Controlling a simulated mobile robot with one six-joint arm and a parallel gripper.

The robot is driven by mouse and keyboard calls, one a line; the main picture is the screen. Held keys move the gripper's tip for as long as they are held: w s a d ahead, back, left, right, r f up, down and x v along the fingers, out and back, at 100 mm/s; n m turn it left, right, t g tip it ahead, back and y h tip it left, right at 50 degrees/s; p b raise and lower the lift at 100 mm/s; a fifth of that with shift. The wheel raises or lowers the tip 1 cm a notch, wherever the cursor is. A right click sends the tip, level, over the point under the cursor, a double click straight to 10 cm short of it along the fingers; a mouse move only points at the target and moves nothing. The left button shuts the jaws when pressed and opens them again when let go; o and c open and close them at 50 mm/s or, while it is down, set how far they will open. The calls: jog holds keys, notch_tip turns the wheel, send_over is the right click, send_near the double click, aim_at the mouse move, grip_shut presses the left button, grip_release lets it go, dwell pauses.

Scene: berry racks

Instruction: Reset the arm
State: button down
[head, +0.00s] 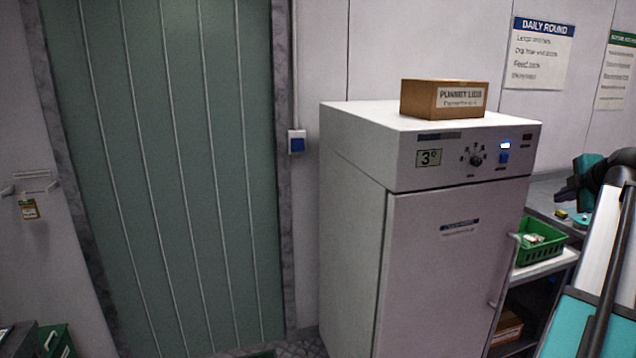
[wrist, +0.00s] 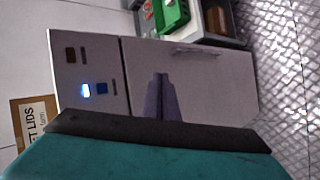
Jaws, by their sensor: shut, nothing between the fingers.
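My arm (head: 598,270) rises at the right edge of the head view, with teal and white links and a dark joint. My gripper shows in the wrist view as a narrow dark pair of fingers (wrist: 160,82), shut and empty, above the dark edge of its teal body. In that view the fingers lie in front of the white cabinet's door. Contact with the cabinet cannot be seen.
A white cabinet (head: 440,260) with a closed door stands mid-right, a cardboard box (head: 415,98) on top. A green crate (head: 543,250) sits on a shelf beside it. A green panelled door (head: 170,170) is at left. Another green crate (head: 57,343) is at lower left.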

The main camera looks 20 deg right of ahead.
jog(key=w+a+f+m+g+y, duration=0.1)
jog(key=w+a+f, duration=0.35)
jog(key=f, duration=0.45)
jog(key=w+a+f+m+g+y, duration=0.15)
jog(key=w+a+f, duration=0.3)
jog(key=f, duration=0.45)
jog(key=w+a+f+m+y, duration=0.15)
jog(key=w+a+f, duration=0.35)
jog(key=f, duration=0.5)
jog(key=a+f+m+g+y+b, duration=0.1)
jog(key=a+f+m+g+y, duration=0.25)
jog(key=a+f, duration=2.05)
jog(key=s+a+f+g, duration=0.3)
jog(key=s+a+f, duration=0.3)
jog(key=a+f, duration=0.55)
jog(key=s+a+f+m+g, duration=0.1)
jog(key=s+a+f+g, duration=0.1)
jog(key=s+a+f, duration=0.3)
jog(key=s+a+f+m+g+h, duration=0.1)
jog(key=s+a+f, duration=0.5)
jog(key=s, duration=0.7)
jog(key=s+a+f+m+g+b, duration=0.1)
jog(key=s+a+f+m+g, duration=0.1)
jog(key=s+a+f, duration=0.4)
jog(key=s+a+g, duration=0.1)
jog(key=s, duration=0.3)
jog(key=shift+f+h, duration=0.2)
jog(key=shift+h, duration=0.15)
jog(key=shift+s+a, duration=0.1)
